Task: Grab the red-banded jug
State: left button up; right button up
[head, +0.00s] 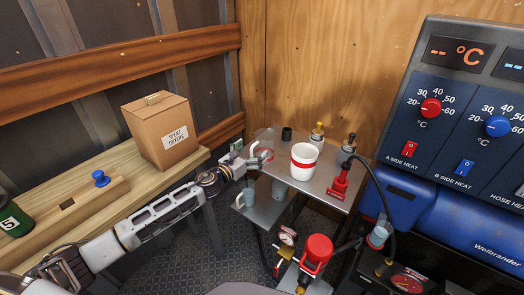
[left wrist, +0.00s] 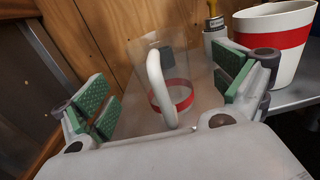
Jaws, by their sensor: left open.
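A clear jug (left wrist: 200,75) with a white handle (left wrist: 155,85) and a red band (left wrist: 176,98) stands between the spread fingers of my left gripper (left wrist: 168,82) in the left wrist view. The handle faces the wrist camera, and the green pads are apart from it on both sides. In the head view the clear jug (head: 265,138) is at the left end of the metal table, partly hidden by my left gripper (head: 258,156), which is open. A white cup (head: 304,165) with a red band stands just right of it. My right gripper is not in view.
A cardboard box (head: 160,130) stands on the wooden bench at left.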

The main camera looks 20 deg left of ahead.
aim_at(258, 146)
pick_arm(q)
jog(key=shift+w, duration=0.15)
jog(key=shift+x, duration=1.85)
jog(key=shift+w+d+f, duration=0.1)
jog(key=shift+w+d, duration=0.1)
jog(key=shift+w, duration=0.35)
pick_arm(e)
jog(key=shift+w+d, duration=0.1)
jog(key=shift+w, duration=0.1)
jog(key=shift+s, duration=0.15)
pick_arm(q)
jog(key=c, duration=1.2)
